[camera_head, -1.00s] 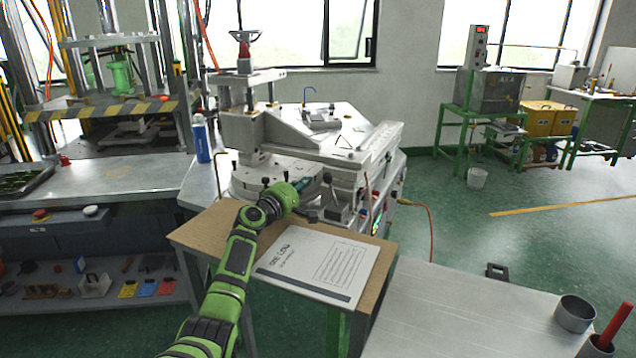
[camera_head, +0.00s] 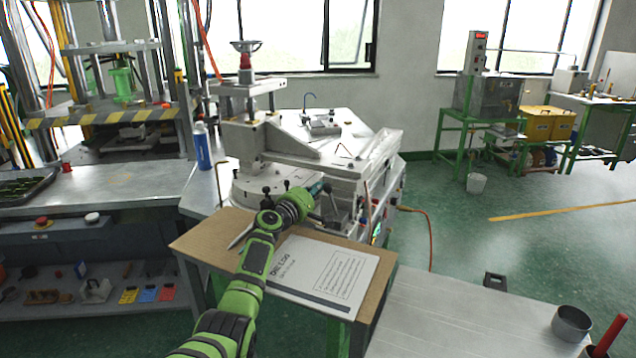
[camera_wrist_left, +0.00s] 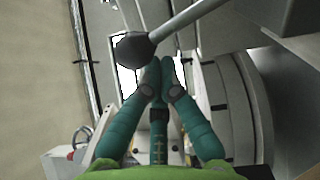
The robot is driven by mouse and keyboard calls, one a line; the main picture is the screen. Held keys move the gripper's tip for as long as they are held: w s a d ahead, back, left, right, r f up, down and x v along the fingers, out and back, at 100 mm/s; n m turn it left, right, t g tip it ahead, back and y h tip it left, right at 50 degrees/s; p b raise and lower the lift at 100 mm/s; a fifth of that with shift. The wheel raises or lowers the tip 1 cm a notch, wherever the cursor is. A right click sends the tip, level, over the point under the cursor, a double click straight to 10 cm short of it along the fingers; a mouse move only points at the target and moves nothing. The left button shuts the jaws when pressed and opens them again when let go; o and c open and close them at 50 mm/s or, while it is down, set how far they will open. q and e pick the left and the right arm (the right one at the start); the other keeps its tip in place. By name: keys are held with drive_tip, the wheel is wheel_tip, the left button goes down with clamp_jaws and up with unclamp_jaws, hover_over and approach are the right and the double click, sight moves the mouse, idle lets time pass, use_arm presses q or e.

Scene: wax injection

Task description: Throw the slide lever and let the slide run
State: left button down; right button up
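The wax injection machine (camera_head: 300,150) stands at the centre of the head view, a pale body with several black-knobbed levers around its lower front. In the left wrist view a grey lever rod with a black ball knob (camera_wrist_left: 133,48) crosses just beyond and above my fingertips. I cannot tell whether they touch it. My left gripper (camera_head: 320,187) is at the machine's front; its teal fingers also show in the left wrist view (camera_wrist_left: 160,70), tips together with nothing visible between them. Which head-view lever this knob belongs to is unclear. My right gripper is out of view.
A brown board (camera_head: 215,240) with a printed sheet (camera_head: 325,270) lies under my left forearm. A blue bottle (camera_head: 202,147) stands left of the machine. A metal table (camera_head: 450,315) with a cup (camera_head: 572,322) is at front right. Green floor at right is open.

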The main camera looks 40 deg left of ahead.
use_arm(q)
drive_tip(key=shift+s+d, duration=0.15)
drive_tip(key=shift+d, duration=0.2)
drive_tip(key=shift+r, duration=0.1)
